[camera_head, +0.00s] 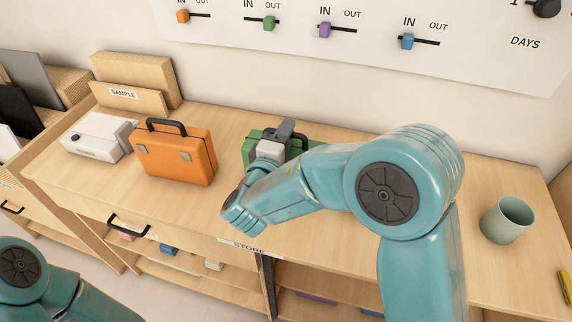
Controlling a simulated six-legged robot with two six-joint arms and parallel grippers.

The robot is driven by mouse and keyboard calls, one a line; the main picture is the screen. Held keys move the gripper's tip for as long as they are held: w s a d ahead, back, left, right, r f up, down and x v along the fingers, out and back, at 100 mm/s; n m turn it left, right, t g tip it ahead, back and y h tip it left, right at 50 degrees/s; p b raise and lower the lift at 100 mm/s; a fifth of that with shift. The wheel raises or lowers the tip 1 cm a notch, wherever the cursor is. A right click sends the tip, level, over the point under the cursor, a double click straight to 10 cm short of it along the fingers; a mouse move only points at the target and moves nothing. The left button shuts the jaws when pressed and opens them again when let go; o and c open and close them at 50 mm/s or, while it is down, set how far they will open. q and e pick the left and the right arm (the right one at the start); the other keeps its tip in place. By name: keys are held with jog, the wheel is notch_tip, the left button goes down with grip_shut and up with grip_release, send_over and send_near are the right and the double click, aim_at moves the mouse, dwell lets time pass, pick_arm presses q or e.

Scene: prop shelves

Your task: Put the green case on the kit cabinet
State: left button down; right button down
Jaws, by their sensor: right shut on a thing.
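The green case (297,148) stands on the wooden counter (215,122) near the wall, partly hidden by my right gripper and forearm. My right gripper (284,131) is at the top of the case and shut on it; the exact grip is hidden. I cannot tell whether the case touches the counter. My left arm shows at the lower left edge, but its gripper is out of view. No label naming the kit cabinet is readable.
An orange case (172,155) and a white box (97,137) stand left of the green case. A wooden SAMPLE holder (125,97) is behind them. A pale green cup (507,220) stands at the right. Counter between orange and green cases is clear.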

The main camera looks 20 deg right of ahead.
jog(key=shift+r, duration=0.1)
dwell(0.4)
notch_tip(320, 180, up, 20)
dwell(0.3)
